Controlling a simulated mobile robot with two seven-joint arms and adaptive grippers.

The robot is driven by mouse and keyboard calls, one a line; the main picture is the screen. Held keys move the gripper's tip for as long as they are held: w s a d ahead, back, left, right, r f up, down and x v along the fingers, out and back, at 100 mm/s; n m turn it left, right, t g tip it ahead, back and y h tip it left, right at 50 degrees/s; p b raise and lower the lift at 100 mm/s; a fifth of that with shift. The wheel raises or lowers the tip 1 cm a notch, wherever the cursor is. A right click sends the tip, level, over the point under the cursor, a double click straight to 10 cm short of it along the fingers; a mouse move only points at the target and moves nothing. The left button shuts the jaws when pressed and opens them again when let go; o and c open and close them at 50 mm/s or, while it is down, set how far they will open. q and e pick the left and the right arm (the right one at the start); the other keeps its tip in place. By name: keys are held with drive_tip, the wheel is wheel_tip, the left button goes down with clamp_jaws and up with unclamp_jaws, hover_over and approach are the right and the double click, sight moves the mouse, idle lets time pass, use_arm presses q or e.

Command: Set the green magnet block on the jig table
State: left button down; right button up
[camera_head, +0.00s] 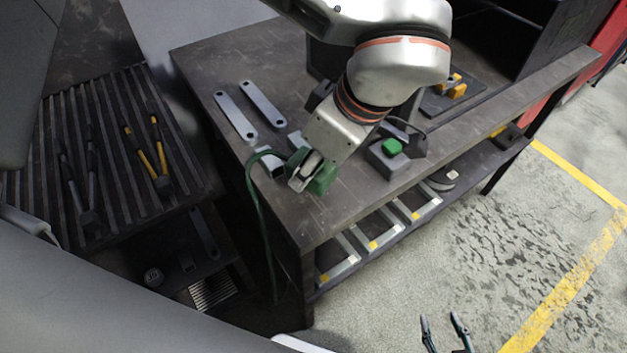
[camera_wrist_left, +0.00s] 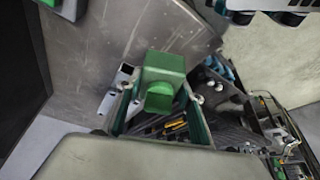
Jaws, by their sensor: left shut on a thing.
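The green magnet block (camera_head: 323,181) is in my left gripper (camera_head: 308,172), near the front left edge of the dark metal table (camera_head: 215,72), which I take for the jig table. In the left wrist view the block (camera_wrist_left: 165,70) sits between the two fingers, with the gripper (camera_wrist_left: 160,110) shut on it. I cannot tell whether the block touches the tabletop. My right gripper (camera_head: 446,328) shows at the bottom of the head view, fingers apart and empty, over the floor and away from the table.
Two flat grey bars (camera_head: 262,103) lie left on the tabletop. A grey box with a green top (camera_head: 385,160) stands right of the held block. A dark plate with yellow pieces (camera_head: 452,88) lies farther back. A green cable (camera_head: 257,205) hangs over the edge. A ribbed rack (camera_head: 100,130) holds tools.

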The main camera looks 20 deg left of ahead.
sight(312, 196)
use_arm(q)
drive_tip(key=shift+f+b, duration=0.35)
drive_tip(key=shift+f, duration=2.05)
drive_tip(key=shift+f, duration=0.15)
drive_tip(key=c, duration=1.3)
unclamp_jaws()
